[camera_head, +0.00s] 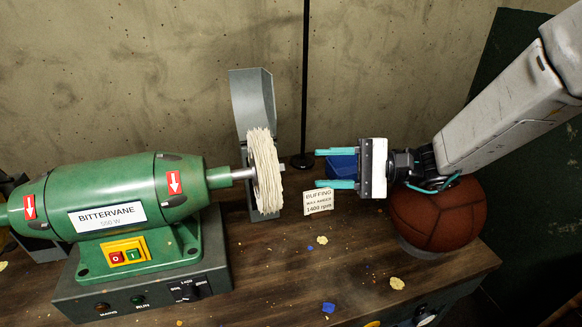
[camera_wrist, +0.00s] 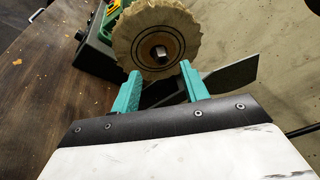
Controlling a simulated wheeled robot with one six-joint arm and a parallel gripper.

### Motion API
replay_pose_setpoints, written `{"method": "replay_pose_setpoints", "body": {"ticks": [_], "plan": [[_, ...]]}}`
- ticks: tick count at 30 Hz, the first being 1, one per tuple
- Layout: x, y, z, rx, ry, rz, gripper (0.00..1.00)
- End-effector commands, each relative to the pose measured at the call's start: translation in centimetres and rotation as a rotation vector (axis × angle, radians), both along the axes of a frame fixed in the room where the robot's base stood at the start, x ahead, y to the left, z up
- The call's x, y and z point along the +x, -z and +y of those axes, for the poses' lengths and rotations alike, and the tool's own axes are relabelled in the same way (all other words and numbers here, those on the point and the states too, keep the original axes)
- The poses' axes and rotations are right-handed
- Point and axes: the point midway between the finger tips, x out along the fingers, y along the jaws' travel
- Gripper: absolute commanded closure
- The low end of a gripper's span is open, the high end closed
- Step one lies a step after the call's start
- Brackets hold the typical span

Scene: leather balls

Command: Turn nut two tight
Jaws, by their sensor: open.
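A green buffing machine (camera_head: 130,200) labelled BITTERVANE stands on the bench at left. Its shaft carries a pale cloth buffing wheel (camera_head: 265,172). A small nut (camera_wrist: 161,51) shows at the centre of the wheel in the wrist view; in the head view a short grey end (camera_head: 282,167) sticks out of the wheel's right face. No number is readable on the nut. My gripper (camera_head: 338,168) is open, its teal fingers pointing left at the wheel with a clear gap between. The wrist view shows the nut ahead, between and beyond the fingertips (camera_wrist: 158,85).
A grey guard (camera_head: 252,98) stands behind the wheel. A small BUFFING sign (camera_head: 318,202) stands below my gripper, and a blue container (camera_head: 342,165) sits behind the fingers. A brown leather ball (camera_head: 440,215) rests at right under my arm. Scraps litter the bench (camera_head: 270,285).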

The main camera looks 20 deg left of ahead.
Motion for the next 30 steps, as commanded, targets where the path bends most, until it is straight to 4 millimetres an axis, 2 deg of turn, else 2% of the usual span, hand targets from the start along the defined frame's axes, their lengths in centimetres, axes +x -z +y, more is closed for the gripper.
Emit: {"method": "replay_pose_setpoints", "body": {"ticks": [4,9,14,24,30], "plan": [[0.4,0.6,0.0,0.045,0.039,-0.228,0.55],[0.5,0.6,0.3,0.065,0.036,-0.356,0.55],[0.1,0.7,2.0,0.067,0.031,-0.366,0.55],[-0.6,1.0,6.9,0.067,0.031,-0.364,0.55],[-0.7,1.0,7.8,0.066,0.035,-0.365,0.55]]}}
